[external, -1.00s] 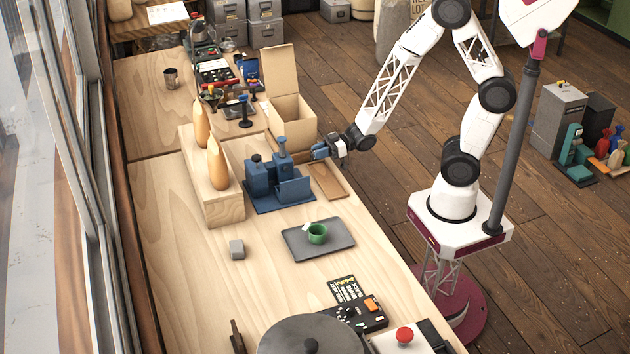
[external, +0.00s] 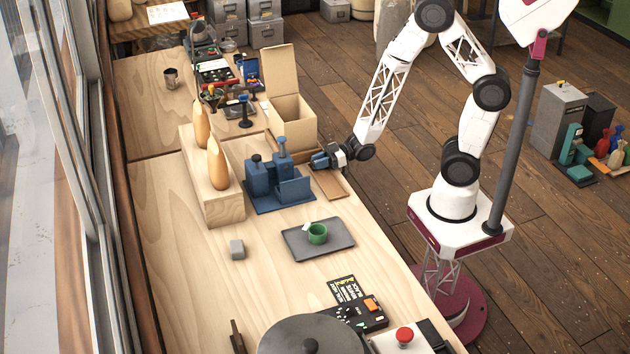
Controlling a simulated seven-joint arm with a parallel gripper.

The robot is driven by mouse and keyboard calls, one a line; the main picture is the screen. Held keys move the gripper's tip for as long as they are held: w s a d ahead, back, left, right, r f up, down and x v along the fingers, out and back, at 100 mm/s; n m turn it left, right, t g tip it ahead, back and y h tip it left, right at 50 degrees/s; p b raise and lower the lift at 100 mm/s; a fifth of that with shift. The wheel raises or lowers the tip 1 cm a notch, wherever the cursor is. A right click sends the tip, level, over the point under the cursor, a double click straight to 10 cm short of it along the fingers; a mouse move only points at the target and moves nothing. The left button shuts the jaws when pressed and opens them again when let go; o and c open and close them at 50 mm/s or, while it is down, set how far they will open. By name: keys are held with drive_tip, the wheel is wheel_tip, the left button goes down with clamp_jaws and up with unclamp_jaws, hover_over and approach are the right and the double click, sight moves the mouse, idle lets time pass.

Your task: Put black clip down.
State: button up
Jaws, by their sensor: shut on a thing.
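My gripper (external: 318,162) is just right of the blue stand and in front of the open cardboard box. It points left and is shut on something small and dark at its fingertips. I take this to be the black clip, but it is too small to make out clearly. A flat brown wooden board or shallow tray (external: 331,185) lies below my gripper at the right edge of the table. I cannot tell whether the clip touches anything beneath it.
The blue stand (external: 293,190) is close on the left, and the open cardboard box (external: 296,122) stands behind. A wooden block (external: 224,208) carries tan cone shapes. A grey tray (external: 335,243) with a green cup (external: 317,233) lies nearer.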

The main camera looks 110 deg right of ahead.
drive_tip(key=shift+f, duration=0.2)
drive_tip(key=o, duration=0.9)
drive_tip(key=shift+s, duration=0.1)
drive_tip(key=shift+s+r, duration=0.15)
drive_tip(key=shift+s, duration=1.1)
drive_tip(key=shift+s+r, duration=0.2)
drive_tip(key=shift+s, duration=1.1)
drive_tip(key=shift+s+r, duration=0.15)
drive_tip(key=shift+s, duration=1.1)
drive_tip(key=shift+c, duration=1.2)
